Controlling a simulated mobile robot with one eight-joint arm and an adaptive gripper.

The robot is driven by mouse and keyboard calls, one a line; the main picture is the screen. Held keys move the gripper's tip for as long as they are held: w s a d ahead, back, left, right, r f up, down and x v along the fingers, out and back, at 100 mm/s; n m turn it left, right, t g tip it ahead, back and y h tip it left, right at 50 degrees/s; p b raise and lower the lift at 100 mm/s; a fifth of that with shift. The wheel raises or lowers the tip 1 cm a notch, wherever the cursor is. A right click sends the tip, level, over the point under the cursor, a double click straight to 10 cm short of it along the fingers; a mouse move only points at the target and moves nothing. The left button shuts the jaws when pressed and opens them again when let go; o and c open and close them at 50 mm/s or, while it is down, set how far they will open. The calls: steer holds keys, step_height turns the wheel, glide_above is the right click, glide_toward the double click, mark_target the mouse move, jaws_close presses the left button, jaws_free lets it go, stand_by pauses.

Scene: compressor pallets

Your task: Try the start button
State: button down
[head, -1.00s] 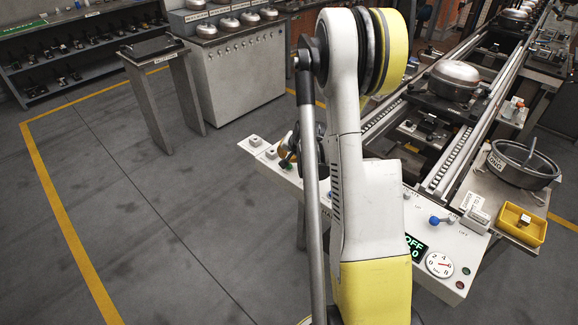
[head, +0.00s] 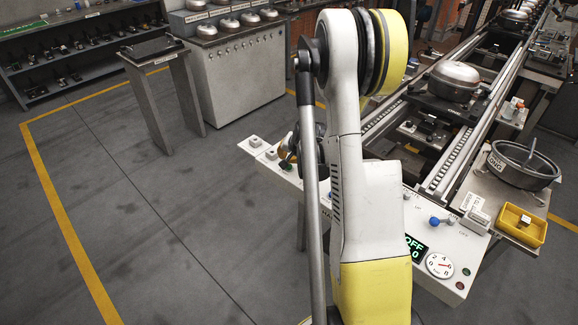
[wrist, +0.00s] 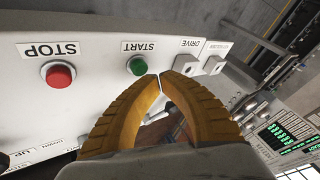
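The green start button (wrist: 137,65) sits on the white control panel, with its START label upside down above it in the wrist view. My gripper (wrist: 160,76) has its two orange-yellow fingers together at the tips, with nothing between them. The tips show just right of and slightly below the green button; I cannot tell whether they touch it. In the head view my arm covers much of the panel (head: 470,247) and most of my gripper. The panel's display (head: 413,247) reads OFF.
A red STOP button (wrist: 59,74) is left of the start button in the wrist view. A DRIVE switch (wrist: 186,64) is to its right. A gauge (head: 439,265) and blue knob (head: 435,221) are on the panel. Conveyor rails (head: 450,165) run behind it; the floor at left is open.

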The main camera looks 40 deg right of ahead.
steer(key=shift+f, duration=0.1)
steer(key=shift+f+b, duration=0.35)
steer(key=shift+b, duration=0.15)
steer(key=shift+f+b, duration=0.5)
steer(key=shift+b, duration=0.05)
stand_by(0.4)
stand_by(0.4)
steer(key=shift+r+p, duration=0.6)
steer(key=shift+r, duration=0.35)
steer(key=shift+r+p, duration=1.55)
steer(key=shift+r, duration=0.95)
